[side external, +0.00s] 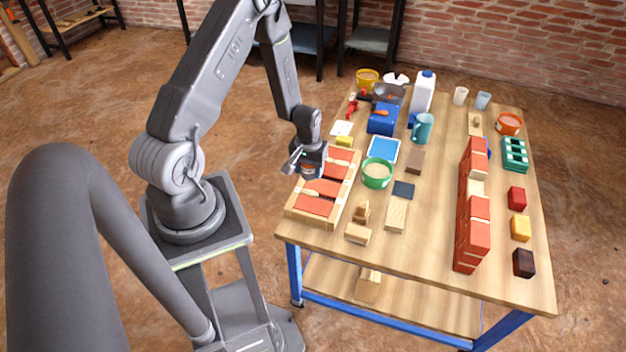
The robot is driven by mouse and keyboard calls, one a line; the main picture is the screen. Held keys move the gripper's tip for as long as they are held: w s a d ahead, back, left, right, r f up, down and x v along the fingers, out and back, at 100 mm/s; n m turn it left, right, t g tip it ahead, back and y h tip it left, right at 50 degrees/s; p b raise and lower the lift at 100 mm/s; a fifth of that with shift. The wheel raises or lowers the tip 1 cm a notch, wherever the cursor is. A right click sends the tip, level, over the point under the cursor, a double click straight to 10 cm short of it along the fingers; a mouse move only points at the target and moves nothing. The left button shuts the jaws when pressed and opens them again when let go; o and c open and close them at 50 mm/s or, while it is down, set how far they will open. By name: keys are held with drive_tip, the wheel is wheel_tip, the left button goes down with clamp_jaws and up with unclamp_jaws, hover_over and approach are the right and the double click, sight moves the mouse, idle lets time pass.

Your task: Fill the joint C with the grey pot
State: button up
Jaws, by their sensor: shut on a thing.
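A wooden tray (349,190) at the table's near left edge holds several flat red bricks (315,206) in a row, with narrow joints between them. No joint letters are readable, so I cannot tell which is joint C. My gripper (309,173) is over the tray's left side, near its middle. It is shut on a small grey thing with an orange-brown patch, seemingly the grey pot (310,174). The pot is mostly hidden by the gripper, and its tilt and contents are unclear. I cannot tell how far it is above the bricks.
A green bowl (377,174) with pale contents stands right of the tray. Wooden blocks (358,234) lie in front of it. A red brick wall (471,225) rises on the right. A blue box (383,118), mug (422,128) and white bottle (423,92) stand farther back.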

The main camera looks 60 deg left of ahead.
drive_tip(key=w+d, duration=0.4)
drive_tip(key=shift+s+f, duration=0.1)
drive_tip(key=shift+f, duration=2.85)
drive_tip(key=shift+f, duration=0.6)
drive_tip(key=shift+r, duration=0.1)
wheel_tip(320, 180, up, 7)
idle(0.5)
drive_tip(key=shift+a, duration=0.1)
idle(0.4)
